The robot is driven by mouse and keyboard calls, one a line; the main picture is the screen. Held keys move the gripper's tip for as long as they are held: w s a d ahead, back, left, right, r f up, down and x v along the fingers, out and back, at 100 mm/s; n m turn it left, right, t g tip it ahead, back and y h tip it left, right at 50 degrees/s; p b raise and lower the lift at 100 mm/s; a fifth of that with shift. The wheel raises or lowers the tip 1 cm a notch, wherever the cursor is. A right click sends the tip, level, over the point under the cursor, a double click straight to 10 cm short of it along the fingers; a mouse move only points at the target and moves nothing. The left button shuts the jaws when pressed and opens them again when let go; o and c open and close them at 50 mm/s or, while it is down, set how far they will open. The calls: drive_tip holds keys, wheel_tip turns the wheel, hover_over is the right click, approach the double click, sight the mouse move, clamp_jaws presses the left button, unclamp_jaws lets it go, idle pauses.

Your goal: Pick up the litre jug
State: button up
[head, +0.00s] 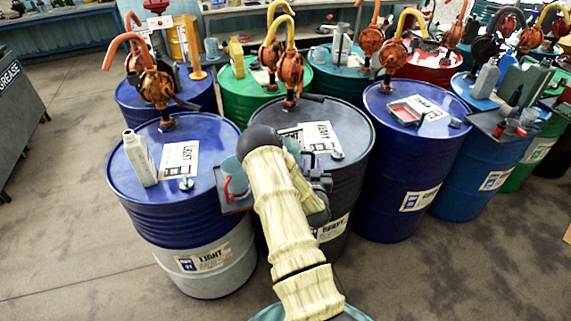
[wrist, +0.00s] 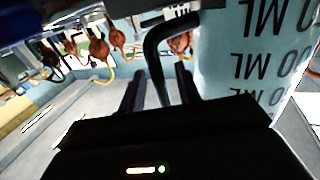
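A pale blue jug with upside-down black "ML" marks (wrist: 245,50) fills the right of the wrist view, close up. Its dark handle (wrist: 153,58) hangs down between the two fingers of my gripper (wrist: 160,92). The fingers stand apart, with a gap visible beside the handle, so my gripper looks open around it. In the head view a small pale blue part of what seems to be this jug (head: 291,146) shows on the dark drum; my arm hides most of it. My fingertips are not clear in the head view.
The dark drum (head: 352,118) carries papers. On the blue-and-white drum (head: 215,132) to the left stand a white bottle (head: 140,160) and, on a side tray, a teal jug with a red handle (head: 236,180). Orange pumps (head: 155,85) rise behind. Open floor lies at left.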

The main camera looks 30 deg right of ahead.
sight(314, 152)
drive_tip(key=shift+c, duration=0.4)
clamp_jaws()
drive_tip(key=shift+r, duration=0.1)
wheel_tip(314, 152, up, 10)
drive_tip(key=shift+f+b, duration=0.1)
drive_tip(key=shift+b, duration=0.95)
